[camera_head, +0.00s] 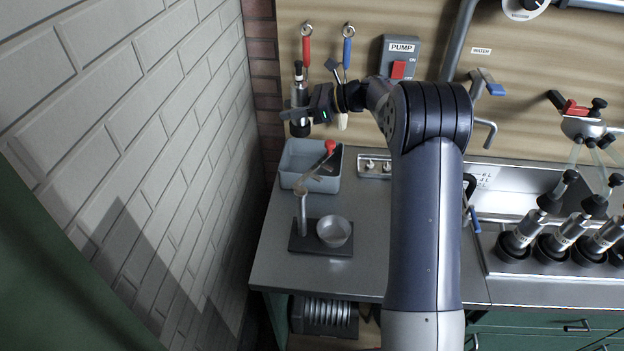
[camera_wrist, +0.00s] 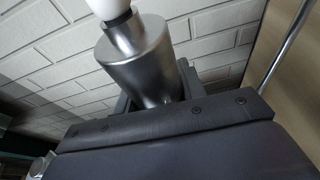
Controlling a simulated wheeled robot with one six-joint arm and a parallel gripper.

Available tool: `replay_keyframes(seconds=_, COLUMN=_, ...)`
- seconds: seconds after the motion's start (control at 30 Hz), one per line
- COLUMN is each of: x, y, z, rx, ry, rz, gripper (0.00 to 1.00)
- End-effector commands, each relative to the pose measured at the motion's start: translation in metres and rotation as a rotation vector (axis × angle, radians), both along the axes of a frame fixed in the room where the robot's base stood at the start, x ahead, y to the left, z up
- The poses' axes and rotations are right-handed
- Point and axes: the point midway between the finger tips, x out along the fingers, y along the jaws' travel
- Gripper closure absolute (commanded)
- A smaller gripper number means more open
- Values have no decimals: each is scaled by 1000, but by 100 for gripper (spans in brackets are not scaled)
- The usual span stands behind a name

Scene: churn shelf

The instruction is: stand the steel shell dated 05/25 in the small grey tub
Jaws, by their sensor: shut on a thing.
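My gripper (camera_head: 303,110) is shut on a steel shell (camera_head: 299,93), a metal cylinder with black end parts. The shell is held roughly upright, well above the counter. In the wrist view the shell (camera_wrist: 140,65) stands between the fingers, with a white part at its end. Its date cannot be read in either view. The small grey tub (camera_head: 290,179) sits on the counter at the back left, below the gripper. The shell is apart from it. Part of the tub's inside is hidden.
The brick wall (camera_head: 190,110) is close on the left. Several other steel shells (camera_head: 524,230) stand in black cups at right.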

Motion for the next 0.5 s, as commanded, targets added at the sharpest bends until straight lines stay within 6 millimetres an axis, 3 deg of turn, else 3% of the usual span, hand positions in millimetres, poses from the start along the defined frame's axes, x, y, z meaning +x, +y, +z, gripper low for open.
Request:
replay_keyframes(seconds=0.03, x=0, y=0, z=-17, rx=1, ry=-1, rz=0, gripper=95)
replay_keyframes(seconds=0.1, x=0, y=0, z=-26, rx=1, ry=-1, rz=0, gripper=95)
replay_keyframes(seconds=0.5, x=0, y=0, z=-58, rx=2, ry=3, rz=-1, gripper=95)
